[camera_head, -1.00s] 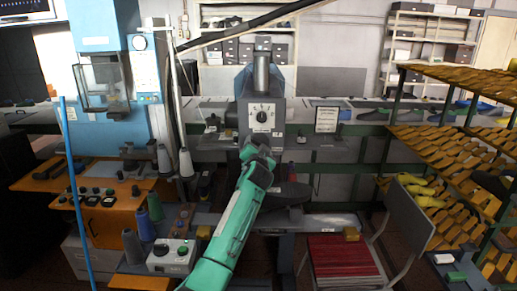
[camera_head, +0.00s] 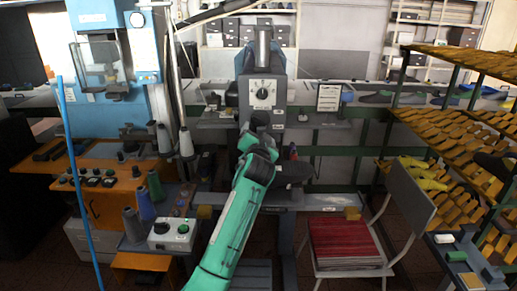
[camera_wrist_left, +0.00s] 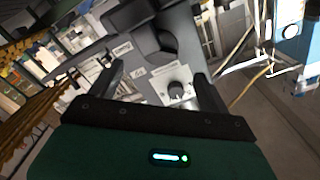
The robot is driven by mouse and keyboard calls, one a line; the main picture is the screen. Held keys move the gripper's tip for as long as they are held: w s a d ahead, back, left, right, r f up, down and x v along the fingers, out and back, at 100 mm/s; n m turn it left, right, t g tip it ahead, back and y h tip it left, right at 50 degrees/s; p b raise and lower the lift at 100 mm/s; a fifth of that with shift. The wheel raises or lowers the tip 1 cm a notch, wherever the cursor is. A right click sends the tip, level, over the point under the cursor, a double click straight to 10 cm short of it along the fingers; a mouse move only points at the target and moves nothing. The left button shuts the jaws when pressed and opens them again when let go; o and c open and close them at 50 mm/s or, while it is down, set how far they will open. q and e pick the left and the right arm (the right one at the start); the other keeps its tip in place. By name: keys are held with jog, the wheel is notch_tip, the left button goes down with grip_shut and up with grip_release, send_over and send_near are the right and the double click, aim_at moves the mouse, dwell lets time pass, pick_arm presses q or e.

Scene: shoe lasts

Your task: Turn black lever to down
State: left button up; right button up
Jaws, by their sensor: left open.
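The black lever (camera_head: 262,93) is a small knob on the white dial plate of a grey machine. In the wrist view, the black knob (camera_wrist_left: 178,89) stands on its white plate, between the two fingers in the picture. My left gripper (camera_head: 261,120), on a green arm, is just below the dial in the head view. Its fingers (camera_wrist_left: 158,70) are spread and empty, and the knob appears apart from them. The distance to the knob is hard to judge. The exact direction of the lever is too small to tell. My right gripper is not in view.
A blue machine (camera_head: 100,65) stands at the left, with an orange bench (camera_head: 100,195) and thread cones below. A control box (camera_head: 172,235) sits near the front. A chair with a red seat (camera_head: 345,243) and racks of yellow lasts (camera_head: 460,130) are at the right.

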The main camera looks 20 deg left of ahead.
pick_arm(q)
jog(key=shift+b+v, duration=0.6)
jog(key=shift+v, duration=2.1)
